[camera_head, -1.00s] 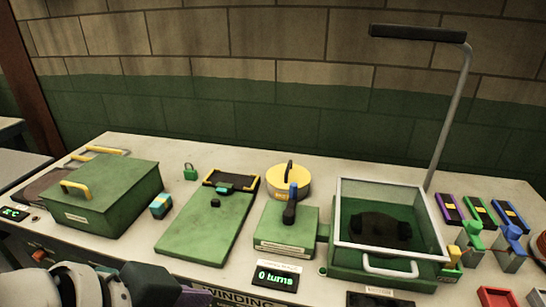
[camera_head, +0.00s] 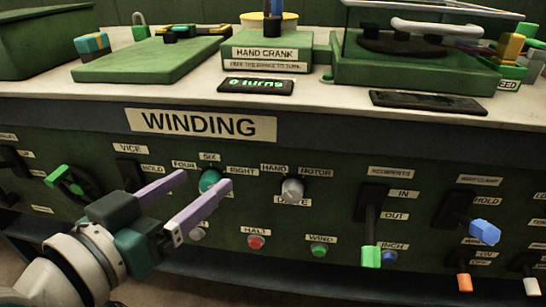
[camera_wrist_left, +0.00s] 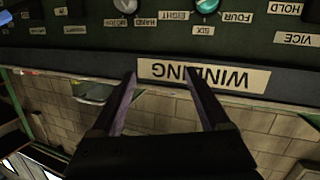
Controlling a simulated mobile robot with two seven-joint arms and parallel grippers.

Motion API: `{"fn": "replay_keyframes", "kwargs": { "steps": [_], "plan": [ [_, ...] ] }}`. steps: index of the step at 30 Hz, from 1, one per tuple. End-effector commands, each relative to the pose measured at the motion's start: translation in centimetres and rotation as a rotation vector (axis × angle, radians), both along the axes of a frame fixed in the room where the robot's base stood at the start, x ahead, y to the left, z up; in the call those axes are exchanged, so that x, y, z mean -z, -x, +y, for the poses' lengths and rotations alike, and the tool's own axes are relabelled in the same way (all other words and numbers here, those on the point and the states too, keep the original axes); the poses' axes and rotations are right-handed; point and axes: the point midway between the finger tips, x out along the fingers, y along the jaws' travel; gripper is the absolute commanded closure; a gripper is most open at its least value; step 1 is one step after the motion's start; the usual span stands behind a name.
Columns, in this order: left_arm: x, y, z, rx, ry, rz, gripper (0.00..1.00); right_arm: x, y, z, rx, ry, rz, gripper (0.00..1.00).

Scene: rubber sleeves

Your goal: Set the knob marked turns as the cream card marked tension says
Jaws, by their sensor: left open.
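A teal knob (camera_head: 210,178) is on the green front panel, with labels FOUR, SIX and one reading like EIGHT around its top. The SIX label (camera_head: 208,157) is directly above it. A label marked turns is not readable; my fingers cover part of the area below the knob. Its setting is too small to tell. The knob also shows upside down at the top of the left wrist view (camera_wrist_left: 207,5). My left gripper (camera_head: 204,180) is open and empty, its purple fingers in front of the panel near the knob. I cannot make out a cream tension card. My right gripper is out of view.
A grey knob (camera_head: 292,190) marked HAND and MOTOR is to the right. Below are a red HALT button (camera_head: 256,242) and a green WIND button (camera_head: 319,250). Levers with green (camera_head: 371,256) and blue (camera_head: 485,231) handles stick out further right.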

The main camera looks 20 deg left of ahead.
Motion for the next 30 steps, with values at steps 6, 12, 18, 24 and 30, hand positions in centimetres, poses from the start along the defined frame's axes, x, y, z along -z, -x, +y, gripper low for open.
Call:
{"fn": "replay_keyframes", "kwargs": {
  "steps": [6, 12, 18, 24, 30],
  "plan": [
    [9.6, -0.2, 3.4, -0.127, 0.002, -0.115, 0.21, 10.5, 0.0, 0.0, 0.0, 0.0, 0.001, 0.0],
    [11.9, 0.0, 5.1, -0.195, -0.003, -0.172, 0.21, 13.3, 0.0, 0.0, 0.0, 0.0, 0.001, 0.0],
    [11.8, -1.2, 5.6, -0.207, -0.004, -0.185, 0.21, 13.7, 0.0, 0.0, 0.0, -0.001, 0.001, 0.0],
    [11.8, -5.0, 6.2, -0.206, -0.002, -0.186, 0.21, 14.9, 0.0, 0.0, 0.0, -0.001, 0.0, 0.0],
    [11.9, -8.3, 6.7, -0.205, -0.004, -0.183, 0.21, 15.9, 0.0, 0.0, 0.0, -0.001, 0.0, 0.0]
  ]
}}
